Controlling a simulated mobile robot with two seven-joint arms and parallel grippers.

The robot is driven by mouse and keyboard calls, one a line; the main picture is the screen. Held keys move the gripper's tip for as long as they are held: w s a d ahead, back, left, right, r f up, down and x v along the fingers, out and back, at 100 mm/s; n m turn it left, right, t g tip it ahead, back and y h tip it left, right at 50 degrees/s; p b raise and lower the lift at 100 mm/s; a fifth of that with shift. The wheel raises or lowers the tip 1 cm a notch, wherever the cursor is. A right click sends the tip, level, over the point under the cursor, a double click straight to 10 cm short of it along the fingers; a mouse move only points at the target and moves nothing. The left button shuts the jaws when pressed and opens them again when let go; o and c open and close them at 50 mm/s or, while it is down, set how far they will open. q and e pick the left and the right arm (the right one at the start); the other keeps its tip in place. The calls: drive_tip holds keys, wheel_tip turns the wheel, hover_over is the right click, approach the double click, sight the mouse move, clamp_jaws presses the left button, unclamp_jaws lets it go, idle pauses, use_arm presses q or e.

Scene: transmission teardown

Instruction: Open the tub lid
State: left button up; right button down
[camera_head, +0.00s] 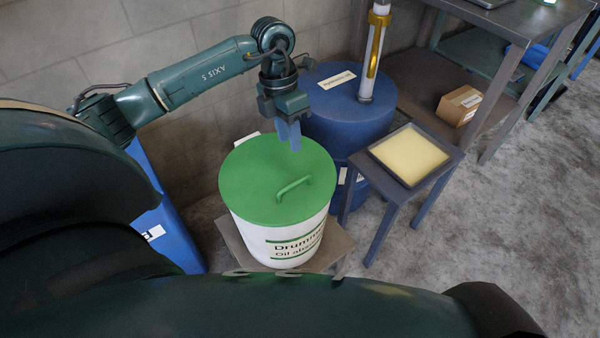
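The tub (262,239) is a white drum with a printed label, standing on a low stand. Its green lid (255,182) lies flat on top, closed. A green bar handle (294,188) rises from the lid's right front part. My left gripper (289,138) points down over the back right part of the lid, behind the handle and apart from it. Its blue fingers appear close together, and I see nothing between them; their exact gap is unclear. My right gripper is not in view.
A blue drum (330,112) with a clear and yellow cylinder (375,50) stands behind right of the tub. A small table with a yellowish tray (409,155) is at right. A cardboard box (459,105) sits on a shelf. Grey floor is open at right.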

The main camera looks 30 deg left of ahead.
sight(297, 181)
use_arm(q)
drive_tip(key=f, duration=0.3)
drive_tip(key=d+f, duration=0.1)
drive_tip(key=f, duration=0.3)
drive_tip(key=d+f+b, duration=0.1)
drive_tip(key=f, duration=0.2)
drive_tip(key=shift+s+f, duration=0.35)
drive_tip(key=shift+s, duration=0.05)
drive_tip(key=shift+c, duration=0.5)
clamp_jaws()
